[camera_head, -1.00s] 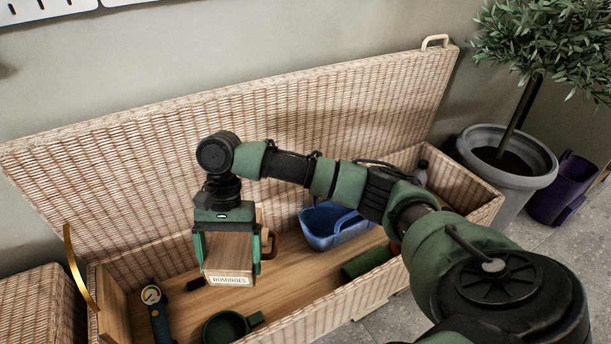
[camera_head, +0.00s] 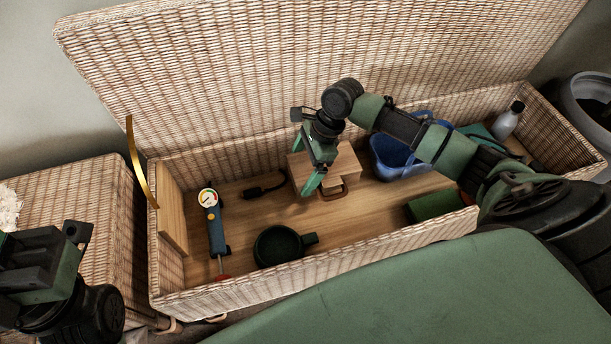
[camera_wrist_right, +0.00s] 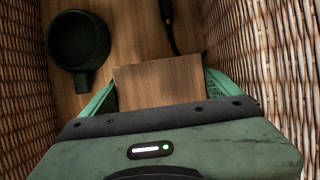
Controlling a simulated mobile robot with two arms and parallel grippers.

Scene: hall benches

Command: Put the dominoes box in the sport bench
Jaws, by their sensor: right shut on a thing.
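The dominoes box (camera_wrist_right: 158,82) is a plain wooden block between the two green fingers of my right gripper (camera_wrist_right: 160,88) in the wrist view. In the head view my right gripper (camera_head: 314,172) points down inside the open wicker sport bench (camera_head: 225,293), with the wooden dominoes box (camera_head: 299,171) partly hidden behind its finger. It is low over the bench's wooden floor; I cannot tell whether it touches. A wooden thing with a brown handle (camera_head: 343,168) is close on its right. My left gripper (camera_head: 62,258) is at the left edge, outside the bench; its fingers are unclear.
In the bench are a pump with gauge (camera_head: 214,222), a dark green cup (camera_head: 279,246), a black cord (camera_head: 263,190), a blue basket (camera_head: 393,160), a green block (camera_head: 434,205) and a bottle (camera_head: 508,120). Another wicker bench (camera_head: 100,190) stands left.

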